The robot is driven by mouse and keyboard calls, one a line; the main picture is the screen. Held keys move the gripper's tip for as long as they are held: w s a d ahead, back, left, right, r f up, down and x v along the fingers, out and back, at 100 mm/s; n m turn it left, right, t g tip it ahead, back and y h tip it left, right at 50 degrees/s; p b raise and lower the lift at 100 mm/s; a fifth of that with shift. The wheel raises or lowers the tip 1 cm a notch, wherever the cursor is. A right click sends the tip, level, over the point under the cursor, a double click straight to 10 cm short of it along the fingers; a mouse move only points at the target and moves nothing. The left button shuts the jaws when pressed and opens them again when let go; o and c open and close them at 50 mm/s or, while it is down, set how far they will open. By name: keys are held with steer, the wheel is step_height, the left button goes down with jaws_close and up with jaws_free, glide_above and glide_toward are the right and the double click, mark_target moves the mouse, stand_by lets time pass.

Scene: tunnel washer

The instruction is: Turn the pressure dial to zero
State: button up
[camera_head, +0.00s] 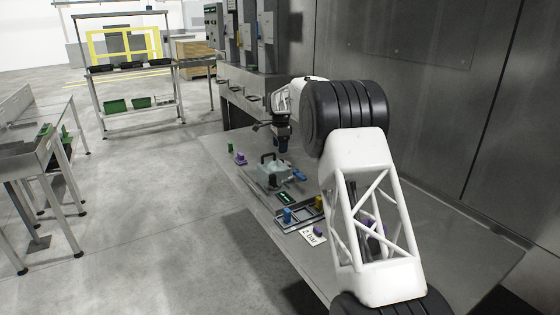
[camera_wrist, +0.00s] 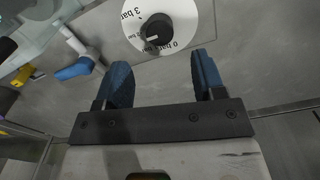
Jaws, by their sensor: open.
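The pressure dial (camera_wrist: 157,30) shows at the top of the wrist view. It is a black round knob on a white disc printed with bar marks, "3 bar" at upper left and "0 bar" at lower right. A short pale mark shows on the knob's lower left; its exact reading is hard to tell. My gripper (camera_wrist: 162,62) has two blue fingers spread wide and empty, with the dial beyond and between their tips. In the head view my gripper (camera_head: 283,145) hangs above the bench behind a clear device; I cannot pick out the dial there.
The clear device (camera_head: 268,176) has a dark handle and a blue lever (camera_head: 299,175). In front lie a tray with a blue-topped piece (camera_head: 287,215), a yellow piece (camera_head: 319,203) and a "2 bar" card (camera_head: 312,237). A metal wall (camera_head: 430,110) stands at the right.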

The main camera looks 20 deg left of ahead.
steer(key=shift+f, duration=3.45)
steer(key=c, duration=0.9)
